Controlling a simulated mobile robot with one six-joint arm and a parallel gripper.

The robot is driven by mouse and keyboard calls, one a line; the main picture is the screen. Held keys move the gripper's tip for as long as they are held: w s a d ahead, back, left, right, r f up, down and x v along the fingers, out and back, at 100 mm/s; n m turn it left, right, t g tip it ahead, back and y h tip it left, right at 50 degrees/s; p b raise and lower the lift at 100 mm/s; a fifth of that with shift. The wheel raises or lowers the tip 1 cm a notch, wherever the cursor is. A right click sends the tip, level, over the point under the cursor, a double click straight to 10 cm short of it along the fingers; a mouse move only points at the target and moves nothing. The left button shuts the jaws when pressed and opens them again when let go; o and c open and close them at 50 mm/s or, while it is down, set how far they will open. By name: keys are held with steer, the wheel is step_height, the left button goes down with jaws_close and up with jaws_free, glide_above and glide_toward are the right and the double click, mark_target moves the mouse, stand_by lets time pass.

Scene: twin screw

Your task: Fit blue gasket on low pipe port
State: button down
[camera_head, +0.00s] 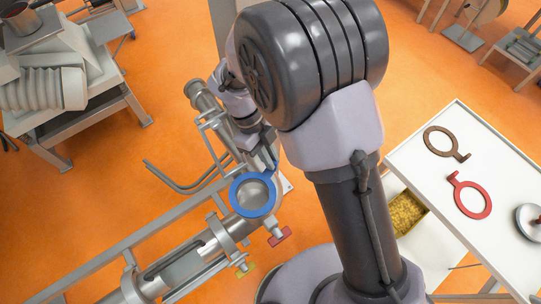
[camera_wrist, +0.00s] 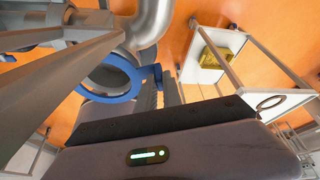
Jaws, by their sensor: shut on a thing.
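The blue gasket (camera_head: 235,203) is a ring with a short tab, and it also shows in the wrist view (camera_wrist: 88,92). In the head view it lies in line with the round pipe port (camera_head: 254,194), whose grey metal shows through the ring. My gripper (camera_head: 267,164) is shut on the gasket's tab (camera_wrist: 154,72) at the ring's upper right. A metal pipe bend (camera_wrist: 152,22) is just beyond the ring in the wrist view. I cannot tell whether the ring touches the port.
A white table (camera_head: 505,190) at the right holds a brown ring (camera_head: 438,142) and a red ring (camera_head: 473,198). Metal rails (camera_head: 120,243) and pipework run beside the port.

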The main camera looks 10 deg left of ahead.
steer(key=shift+f+b, duration=0.45)
steer(key=shift+f, duration=0.3)
steer(key=shift+f, duration=0.25)
steer(key=c, duration=1.4)
jaws_free()
steer(key=shift+c, duration=0.2)
